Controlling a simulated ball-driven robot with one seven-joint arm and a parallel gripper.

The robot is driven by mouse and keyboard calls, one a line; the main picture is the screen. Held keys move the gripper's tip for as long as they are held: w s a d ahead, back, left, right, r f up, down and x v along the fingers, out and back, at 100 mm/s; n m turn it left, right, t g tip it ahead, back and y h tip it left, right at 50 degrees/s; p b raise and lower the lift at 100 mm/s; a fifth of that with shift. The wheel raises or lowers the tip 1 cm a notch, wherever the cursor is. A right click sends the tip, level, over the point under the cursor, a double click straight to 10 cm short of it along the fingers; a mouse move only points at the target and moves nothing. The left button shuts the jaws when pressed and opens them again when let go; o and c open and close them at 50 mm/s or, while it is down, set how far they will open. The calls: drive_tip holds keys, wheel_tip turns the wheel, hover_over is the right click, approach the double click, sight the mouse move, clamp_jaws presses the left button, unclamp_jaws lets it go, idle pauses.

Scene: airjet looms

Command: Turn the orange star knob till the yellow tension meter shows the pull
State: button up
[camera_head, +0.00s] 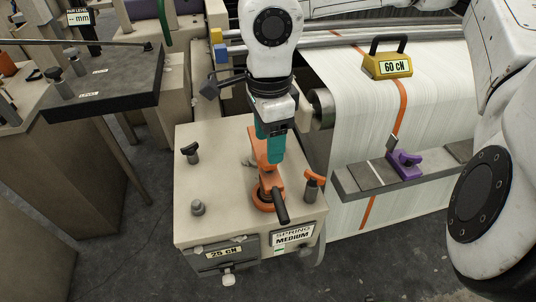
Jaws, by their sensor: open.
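The yellow tension meter (388,66) has a black handle and reads 60 cN; it rests on the white warp sheet at upper right. An orange knob (313,181) stands on a short post at the right edge of the beige box top; its star shape is not clear at this size. My gripper (268,158), with teal fingers, points down over the box, left of this knob and apart from it. It is open. Below it sits an orange crank-like part (267,196) with a black handle; whether the fingers touch it is hidden.
The beige box (222,175) also carries a black T-knob (190,152) and a grey knob (198,208). Its front has a 25 cN plate (223,252) and a SPRING MEDIUM label (293,236). A purple clamp (404,164) sits on a grey bar to the right. A dark slab (105,85) stands left.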

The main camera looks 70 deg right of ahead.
wheel_tip(320, 180, down, 4)
drive_tip(key=shift+b, duration=0.6)
drive_tip(key=shift+r, duration=0.15)
drive_tip(key=shift+b, duration=0.35)
drive_tip(key=shift+c, duration=0.4)
drive_tip(key=c, duration=0.7)
